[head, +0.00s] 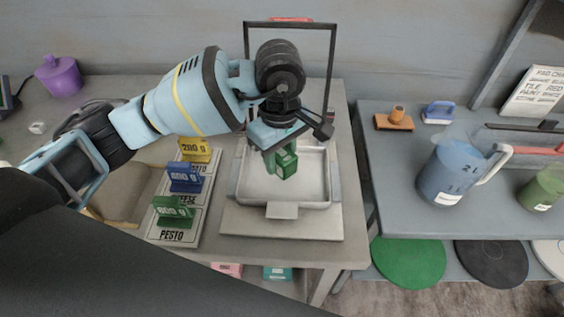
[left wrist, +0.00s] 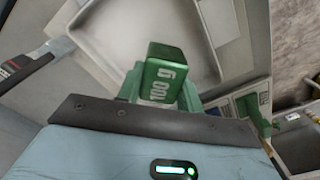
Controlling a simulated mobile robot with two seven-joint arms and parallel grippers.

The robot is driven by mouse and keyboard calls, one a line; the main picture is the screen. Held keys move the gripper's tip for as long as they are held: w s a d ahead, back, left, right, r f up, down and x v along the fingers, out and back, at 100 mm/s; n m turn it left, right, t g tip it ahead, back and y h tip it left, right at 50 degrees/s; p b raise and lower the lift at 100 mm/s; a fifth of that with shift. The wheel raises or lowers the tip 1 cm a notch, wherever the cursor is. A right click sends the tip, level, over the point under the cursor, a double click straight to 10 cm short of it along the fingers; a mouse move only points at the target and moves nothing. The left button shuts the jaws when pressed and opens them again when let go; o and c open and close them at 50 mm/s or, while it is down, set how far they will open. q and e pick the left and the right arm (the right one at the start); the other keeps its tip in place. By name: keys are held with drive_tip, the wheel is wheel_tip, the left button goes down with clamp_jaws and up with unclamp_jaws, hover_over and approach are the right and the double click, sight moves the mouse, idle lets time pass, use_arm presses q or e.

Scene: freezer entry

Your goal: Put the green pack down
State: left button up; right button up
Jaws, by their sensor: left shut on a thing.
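My left gripper (head: 279,152) hangs over the grey metal tray (head: 311,187), shut on the green pack (head: 287,163). In the left wrist view the green pack (left wrist: 165,72) is held between the two green fingers, its white "100 g" label facing the camera. The tray, also in the left wrist view (left wrist: 95,35), has raised walls and sits on a pale board with a dark frame standing behind it. The pack appears above the tray floor; I cannot tell whether it touches. My right gripper is not in view.
Left of the tray, yellow (head: 195,149), blue (head: 185,178) and green (head: 173,212) weight-marked blocks stand on a label board (head: 199,217). A purple pot (head: 59,76) is at the far left. A right-hand table holds a blue jug (head: 449,174) and a green jug (head: 542,190).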

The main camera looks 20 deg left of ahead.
sight(282, 165)
use_arm(q)
drive_tip(key=shift+w, duration=0.2)
drive_tip(key=shift+w, duration=0.3)
drive_tip(key=shift+f, duration=1.8)
drive_tip(key=shift+f, duration=0.1)
drive_tip(key=shift+f, duration=0.15)
drive_tip(key=o, duration=1)
wheel_tip(282, 165, up, 12)
drive_tip(key=shift+r, duration=0.25)
